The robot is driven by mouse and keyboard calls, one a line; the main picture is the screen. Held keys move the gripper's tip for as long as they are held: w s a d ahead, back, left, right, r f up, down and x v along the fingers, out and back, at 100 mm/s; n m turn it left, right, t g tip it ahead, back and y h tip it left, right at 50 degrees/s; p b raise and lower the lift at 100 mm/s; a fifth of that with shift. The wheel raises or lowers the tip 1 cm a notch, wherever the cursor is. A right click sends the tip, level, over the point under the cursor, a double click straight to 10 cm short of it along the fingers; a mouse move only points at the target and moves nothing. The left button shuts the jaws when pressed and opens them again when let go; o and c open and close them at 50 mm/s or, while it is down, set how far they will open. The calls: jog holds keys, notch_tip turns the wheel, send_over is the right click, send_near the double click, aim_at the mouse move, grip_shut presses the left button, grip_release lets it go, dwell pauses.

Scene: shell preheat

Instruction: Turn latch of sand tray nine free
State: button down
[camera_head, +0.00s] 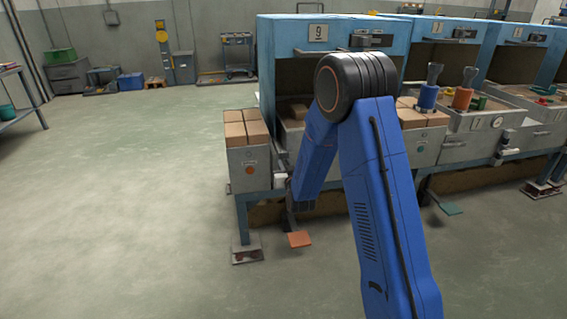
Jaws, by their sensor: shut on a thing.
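The station with the number 9 plate (318,32) is a blue hooded bench on the left of the row. Its sand tray (289,134) shows partly behind my arm, under the hood. My forearm hides most of the tray front, and the fingertips are hard to make out.
Grey boxes of tan blocks flank the tray at left (248,160) and right (424,148). An orange pedal (299,239) sits low under the bench, a green pedal (450,208) farther right. More stations continue right. The floor (130,200) at left is clear.

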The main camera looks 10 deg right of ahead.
jog(key=shift+d+f+m, duration=0.1)
jog(key=shift+d+m, duration=0.15)
jog(key=shift+m, duration=0.4)
jog(key=shift+d+m, duration=0.2)
jog(key=shift+m, duration=0.45)
jog(key=c, duration=1.6)
grip_release()
jog(key=shift+s, duration=0.1)
